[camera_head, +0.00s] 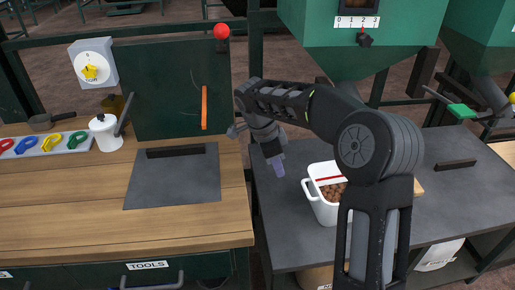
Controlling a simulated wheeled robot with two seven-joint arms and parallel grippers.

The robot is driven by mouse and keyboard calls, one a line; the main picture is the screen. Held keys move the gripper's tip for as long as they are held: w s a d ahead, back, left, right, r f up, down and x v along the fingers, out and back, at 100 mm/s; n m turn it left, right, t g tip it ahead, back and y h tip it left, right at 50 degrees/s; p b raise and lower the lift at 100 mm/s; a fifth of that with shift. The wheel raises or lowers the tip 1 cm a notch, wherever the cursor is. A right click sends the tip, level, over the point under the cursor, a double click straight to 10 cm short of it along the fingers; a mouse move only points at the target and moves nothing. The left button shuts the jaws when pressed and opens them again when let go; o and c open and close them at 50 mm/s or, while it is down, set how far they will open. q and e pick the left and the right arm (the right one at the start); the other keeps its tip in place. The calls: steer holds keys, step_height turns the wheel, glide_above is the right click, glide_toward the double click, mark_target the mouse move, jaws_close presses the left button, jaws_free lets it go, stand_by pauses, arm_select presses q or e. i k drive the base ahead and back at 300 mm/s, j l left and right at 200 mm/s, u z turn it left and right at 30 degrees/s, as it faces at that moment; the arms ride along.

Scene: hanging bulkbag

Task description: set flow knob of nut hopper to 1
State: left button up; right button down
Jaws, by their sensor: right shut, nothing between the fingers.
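The green hopper (317,27) at the upper right has a white scale plate (357,22) marked 0 to 3. The dark flow knob (364,40) sits just below the plate, and its small red pointer appears to stand near the 2. Brown nuts show in the hopper's window (422,8). My right gripper (278,168) is shut and empty, pointing down over the dark table, below and left of the knob and well apart from it. My left gripper is out of view.
A white pot of nuts (313,190) with a red line stands on the dark table (285,235), partly hidden by my right arm. A red ball knob (221,32) rises at the bench's back edge. Another green hopper (480,35) stands at the far right.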

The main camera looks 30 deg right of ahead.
mark_target(365, 40)
steer(key=k, duration=1)
